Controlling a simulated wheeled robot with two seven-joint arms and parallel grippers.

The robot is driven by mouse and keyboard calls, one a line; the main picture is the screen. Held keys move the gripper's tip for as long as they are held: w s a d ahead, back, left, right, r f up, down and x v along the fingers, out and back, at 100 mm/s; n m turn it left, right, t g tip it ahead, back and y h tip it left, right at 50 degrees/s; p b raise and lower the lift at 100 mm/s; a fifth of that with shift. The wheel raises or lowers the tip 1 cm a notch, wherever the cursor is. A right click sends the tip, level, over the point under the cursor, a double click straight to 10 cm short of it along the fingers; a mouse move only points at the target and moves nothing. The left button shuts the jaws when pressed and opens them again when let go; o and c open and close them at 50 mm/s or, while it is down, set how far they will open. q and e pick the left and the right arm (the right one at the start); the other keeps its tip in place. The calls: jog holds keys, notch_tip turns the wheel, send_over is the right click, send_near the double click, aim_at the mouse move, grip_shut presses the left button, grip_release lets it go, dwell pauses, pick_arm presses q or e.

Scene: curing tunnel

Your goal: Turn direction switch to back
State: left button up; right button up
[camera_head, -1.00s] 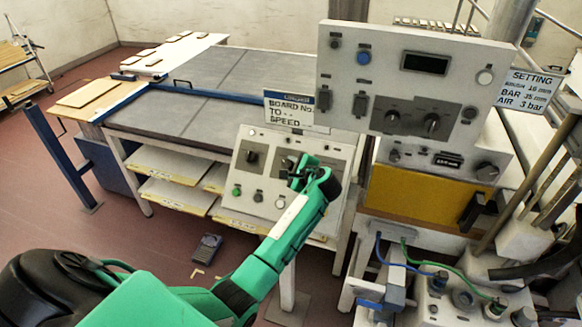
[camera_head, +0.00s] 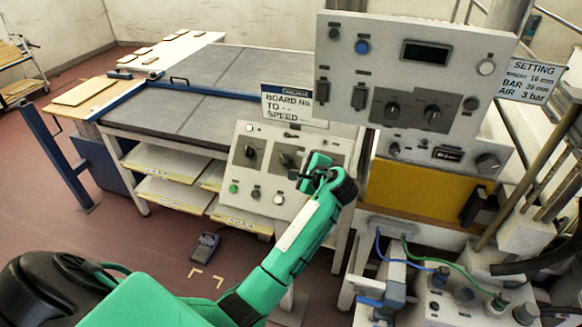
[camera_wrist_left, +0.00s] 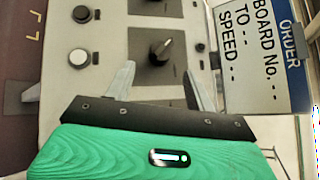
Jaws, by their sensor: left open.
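I cannot read which is the direction switch. My left gripper (camera_head: 309,174) is open in front of the panel's right part. In the left wrist view its two pale fingers (camera_wrist_left: 159,76) are spread, with a black pointer knob (camera_wrist_left: 160,49) on a grey plate ahead between them. The knob's pointer tilts up and right there. The fingers appear apart from the knob. My right gripper is not in view.
An upper panel (camera_head: 455,50) with a display and more knobs rises at right. An order sign (camera_head: 290,106) stands behind the lower panel. Green, black and white buttons (camera_head: 278,198) sit below the knobs. A yellow panel (camera_head: 415,188) is right of my gripper.

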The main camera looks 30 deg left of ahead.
pick_arm(q)
jog(key=b+v, duration=0.1)
jog(key=v, duration=0.6)
jog(key=shift+b, duration=0.35)
jog(key=shift+d, duration=0.1)
